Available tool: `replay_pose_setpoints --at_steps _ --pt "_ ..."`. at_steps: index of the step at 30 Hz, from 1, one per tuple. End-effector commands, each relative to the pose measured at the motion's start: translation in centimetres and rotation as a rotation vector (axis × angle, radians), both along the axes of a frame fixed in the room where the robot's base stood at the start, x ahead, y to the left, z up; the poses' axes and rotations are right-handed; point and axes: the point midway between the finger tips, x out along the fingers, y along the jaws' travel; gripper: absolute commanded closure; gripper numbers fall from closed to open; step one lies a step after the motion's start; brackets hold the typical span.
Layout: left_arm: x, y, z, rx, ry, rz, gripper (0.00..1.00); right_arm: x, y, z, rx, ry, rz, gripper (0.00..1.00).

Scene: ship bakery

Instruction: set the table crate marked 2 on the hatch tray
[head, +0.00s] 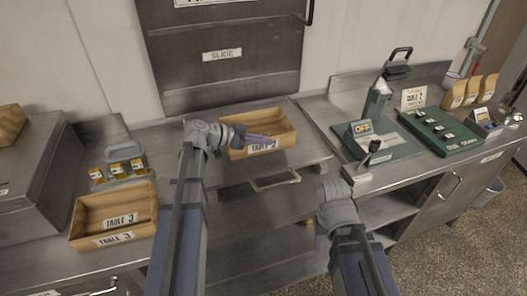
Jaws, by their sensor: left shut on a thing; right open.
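The wooden crate marked TABLE 2 (285,140) is in front of the closed hatch door, over the metal hatch tray (312,151). It looks level and its inside looks empty where visible. Whether its base touches the tray is hard to tell. My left gripper (257,138) is shut on the crate at its left front side and hides part of the label. My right gripper (320,240) is open and empty, low in front of the counter, away from the crate; its fingers are mostly hidden.
A grey hatch door marked SLIDE (222,75) is behind the tray. A green press (375,135), a green board (440,130) and paper bags (472,92) fill the right counter.

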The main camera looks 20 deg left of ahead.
Motion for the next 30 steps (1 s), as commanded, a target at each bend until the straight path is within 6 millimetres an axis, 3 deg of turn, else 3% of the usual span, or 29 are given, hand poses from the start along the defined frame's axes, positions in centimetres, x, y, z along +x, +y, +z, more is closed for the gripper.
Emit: replay_pose_setpoints --at_steps 9,22,23,30 --pt "0.0 0.0 -3.7 -0.001 -0.001 0.000 1.00 0.0 0.0 -3.7 0.000 0.000 0.000 0.50" --pt "0.0 0.0 -4.0 -0.001 -0.001 0.000 1.00 0.0 0.0 -4.0 0.000 0.000 0.000 0.50" --pt "0.0 0.0 -3.9 0.000 0.000 0.000 0.90 0.0 0.0 -3.9 0.000 0.000 0.000 0.50" --pt "0.0 0.0 -3.8 0.000 0.000 0.000 0.63 0.0 0.0 -3.8 0.000 0.000 0.000 0.50"
